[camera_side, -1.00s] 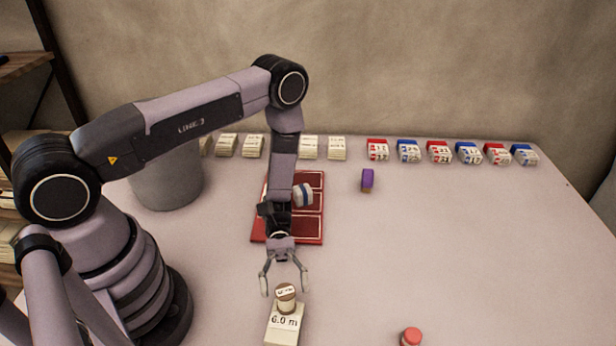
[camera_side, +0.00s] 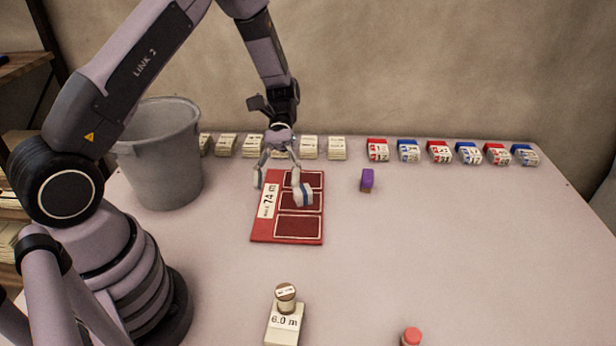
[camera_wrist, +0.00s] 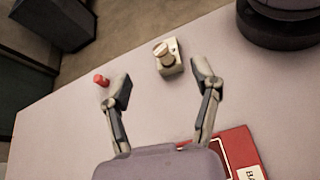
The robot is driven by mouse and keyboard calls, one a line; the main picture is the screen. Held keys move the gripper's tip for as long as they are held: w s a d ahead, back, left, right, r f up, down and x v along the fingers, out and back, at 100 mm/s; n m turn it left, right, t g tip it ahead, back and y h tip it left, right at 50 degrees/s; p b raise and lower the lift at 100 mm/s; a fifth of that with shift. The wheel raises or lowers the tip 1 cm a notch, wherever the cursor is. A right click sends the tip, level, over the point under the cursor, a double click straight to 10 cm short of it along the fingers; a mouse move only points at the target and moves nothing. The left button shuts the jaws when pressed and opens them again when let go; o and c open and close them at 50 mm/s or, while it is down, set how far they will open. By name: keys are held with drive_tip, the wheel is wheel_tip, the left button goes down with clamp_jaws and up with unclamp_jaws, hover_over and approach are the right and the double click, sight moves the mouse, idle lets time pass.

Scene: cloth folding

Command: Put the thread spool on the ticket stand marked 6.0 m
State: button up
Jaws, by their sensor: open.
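The thread spool (camera_side: 286,293), tan with a pale label on top, stands upright on the cream ticket stand (camera_side: 283,328) marked 6.0 m, at the front of the table. The wrist view shows the spool (camera_wrist: 164,52) on the stand (camera_wrist: 174,68) too, beyond the fingertips. My gripper (camera_side: 275,180) is open and raised over the back of the red board, well away from the spool. In the wrist view, my gripper (camera_wrist: 160,88) has nothing between its fingers.
A purple block (camera_side: 367,180), a red-topped piece (camera_side: 411,337) and a grey bin (camera_side: 160,160) stand around. Several white, red and blue packs line the back edge. The right side is clear.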

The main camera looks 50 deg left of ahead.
drive_tip(key=s+a+r+m+t+y, duration=0.2)
drive_tip(key=s+r+t+y, duration=0.1)
drive_tip(key=r, duration=0.4)
drive_tip(key=s+a+r+m+t+y, duration=0.1)
drive_tip(key=s+r+m+t+y, duration=0.1)
drive_tip(key=s+r+t, duration=0.4)
drive_tip(key=s+a+r+m+t+y, duration=0.2)
drive_tip(key=s+r+t+y, duration=0.2)
drive_tip(key=r, duration=0.4)
drive_tip(key=shift+s+a+r+m+t, duration=0.4)
drive_tip(key=shift+s+t, duration=0.3)
drive_tip(key=shift+s, duration=0.35)
